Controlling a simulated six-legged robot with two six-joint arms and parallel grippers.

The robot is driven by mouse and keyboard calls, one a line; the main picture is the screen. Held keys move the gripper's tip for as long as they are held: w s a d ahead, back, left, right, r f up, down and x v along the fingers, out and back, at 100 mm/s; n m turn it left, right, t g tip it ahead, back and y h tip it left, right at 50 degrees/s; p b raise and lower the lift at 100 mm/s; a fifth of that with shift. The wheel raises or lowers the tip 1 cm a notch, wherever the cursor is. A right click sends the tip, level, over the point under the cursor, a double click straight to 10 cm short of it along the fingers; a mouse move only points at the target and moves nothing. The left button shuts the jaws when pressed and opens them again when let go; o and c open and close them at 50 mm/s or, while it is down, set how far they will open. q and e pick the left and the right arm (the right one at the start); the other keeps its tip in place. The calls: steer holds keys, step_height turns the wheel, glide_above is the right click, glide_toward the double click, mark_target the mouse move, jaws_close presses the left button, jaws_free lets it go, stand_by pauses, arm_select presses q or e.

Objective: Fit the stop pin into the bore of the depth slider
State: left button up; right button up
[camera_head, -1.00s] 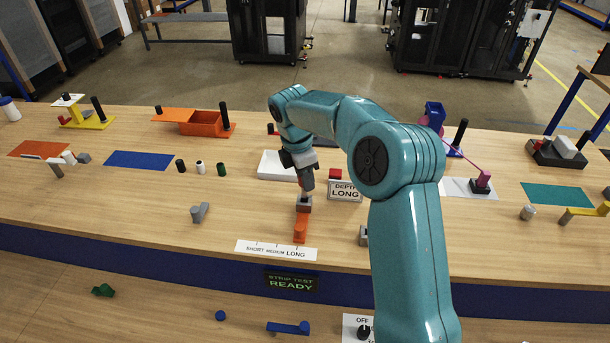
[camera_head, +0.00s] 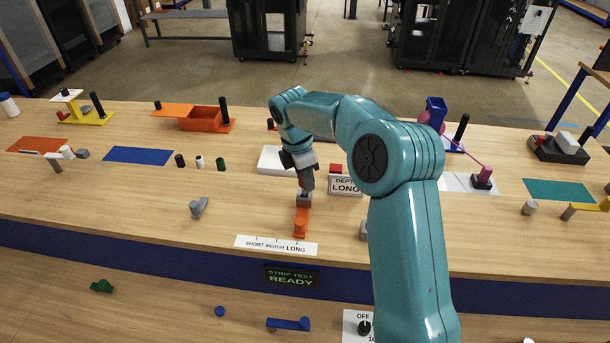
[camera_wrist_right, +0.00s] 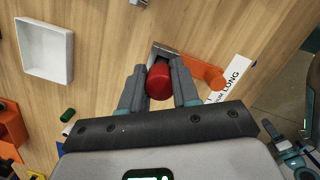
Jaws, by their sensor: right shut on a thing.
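The stop pin looks like a red cylinder (camera_wrist_right: 159,82) in the right wrist view. My right gripper (camera_wrist_right: 159,88) is shut on it, a finger on each side. The depth slider is an orange bar (camera_head: 301,222) running from a grey block (camera_head: 304,200) toward the table's front edge; the orange bar also shows in the right wrist view (camera_wrist_right: 206,73). In the head view my right gripper (camera_head: 306,188) points down just above the grey block. The bore is hidden, and I cannot tell whether the pin touches the block. My left gripper is out of view.
A SHORT MEDIUM LONG scale card (camera_head: 276,245) lies in front of the slider. A DEPTH LONG sign (camera_head: 345,186) stands close to the right of the gripper. A white tray (camera_head: 270,160) is behind it.

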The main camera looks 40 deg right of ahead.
steer(key=shift+f+b, duration=0.55)
steer(key=shift+f, duration=0.45)
steer(key=o, duration=1.1)
step_height(320, 180, up, 16)
steer(key=a+p, duration=0.1)
steer(key=a, duration=0.1)
steer(key=shift+w+a, duration=0.15)
steer(key=shift+w, duration=0.3)
